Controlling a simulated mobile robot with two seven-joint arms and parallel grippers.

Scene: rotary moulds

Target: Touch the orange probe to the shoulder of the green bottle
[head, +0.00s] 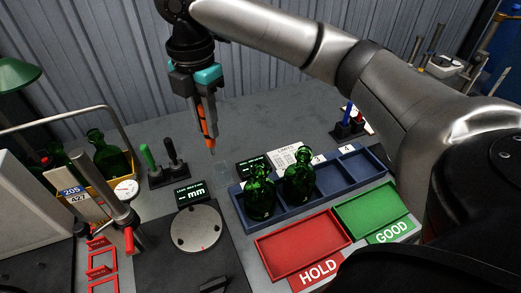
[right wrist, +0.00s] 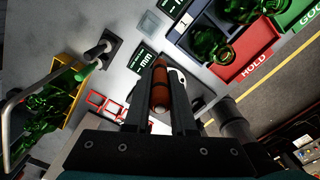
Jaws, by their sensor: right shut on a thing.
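My right gripper (head: 207,120) is shut on the orange probe (head: 211,146), which points down in the air above the back of the bench. In the right wrist view the orange probe (right wrist: 161,93) sits between the fingers. Two green bottles, a left one (head: 260,196) and a right one (head: 298,181), stand upright in the blue rack (head: 328,191), to the right of and below the probe in the head view. The probe is apart from both. More green bottles (head: 108,157) are in the yellow crate (head: 128,184) at left. My left gripper is not in view.
A stand holds green and black-handled tools (head: 168,173). A mm display (head: 193,193) stands behind a round plate (head: 198,229). The red HOLD tray (head: 304,248) and green GOOD tray (head: 371,212) look empty. A metal post (head: 115,206) rises at left.

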